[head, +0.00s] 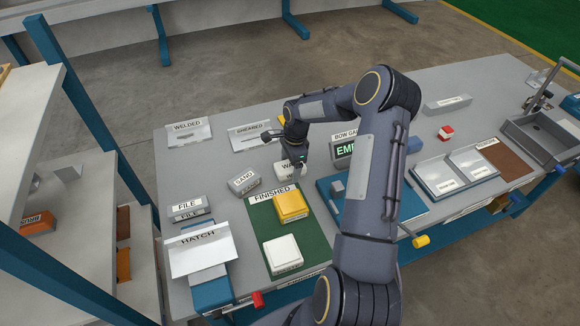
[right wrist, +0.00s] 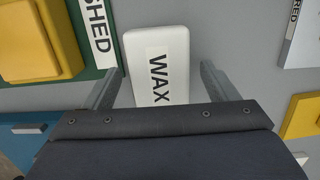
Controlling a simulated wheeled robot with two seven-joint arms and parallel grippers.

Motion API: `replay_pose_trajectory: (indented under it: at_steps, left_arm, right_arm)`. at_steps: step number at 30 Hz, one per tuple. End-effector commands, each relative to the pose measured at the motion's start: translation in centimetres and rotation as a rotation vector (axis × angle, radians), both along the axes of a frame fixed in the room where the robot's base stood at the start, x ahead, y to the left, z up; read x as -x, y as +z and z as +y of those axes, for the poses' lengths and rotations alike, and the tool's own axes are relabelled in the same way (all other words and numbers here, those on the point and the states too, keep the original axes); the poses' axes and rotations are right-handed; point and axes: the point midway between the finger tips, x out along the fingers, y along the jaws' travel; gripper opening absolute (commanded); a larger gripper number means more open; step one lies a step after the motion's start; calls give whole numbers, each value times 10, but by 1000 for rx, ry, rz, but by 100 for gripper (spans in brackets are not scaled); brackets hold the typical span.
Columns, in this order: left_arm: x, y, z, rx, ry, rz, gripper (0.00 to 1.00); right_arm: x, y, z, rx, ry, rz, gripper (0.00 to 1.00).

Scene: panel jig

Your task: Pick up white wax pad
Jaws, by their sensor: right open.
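The white wax pad (right wrist: 155,50) is a pale rounded block with a WAX label. In the right wrist view it lies between the two fingers, with clear gaps on both sides. In the head view part of the wax pad (head: 282,168) shows beside and behind my right gripper (head: 297,173). The open right gripper (right wrist: 160,70) points down at the pad and holds nothing. Whether the fingertips are level with the pad or above it is hard to tell. My left gripper is in neither view.
A green FINISHED mat (head: 264,218) with a yellow block (head: 291,206) and a white block (head: 283,253) lies nearer. A grey SAND block (head: 244,181) stands left of the pad. My right arm hides part of the blue plate (head: 331,191).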

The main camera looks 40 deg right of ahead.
Motion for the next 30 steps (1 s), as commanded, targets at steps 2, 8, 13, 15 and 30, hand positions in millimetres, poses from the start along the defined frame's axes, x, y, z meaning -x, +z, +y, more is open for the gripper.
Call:
replay_pose_trajectory:
  at_steps: [2,8,13,15,30]
  left_arm:
    - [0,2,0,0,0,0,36]
    - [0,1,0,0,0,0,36]
    - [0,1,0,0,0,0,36]
    - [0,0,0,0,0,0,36]
    - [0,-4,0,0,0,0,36]
  right_arm:
    - [0,-5,1,-1,-1,0,80]
    - [-1,-7,1,1,0,-2,80]
    - [-1,-7,1,1,0,-2,80]
    - [-1,-7,1,0,1,-2,80]
    - [-1,-10,1,0,1,-2,56]
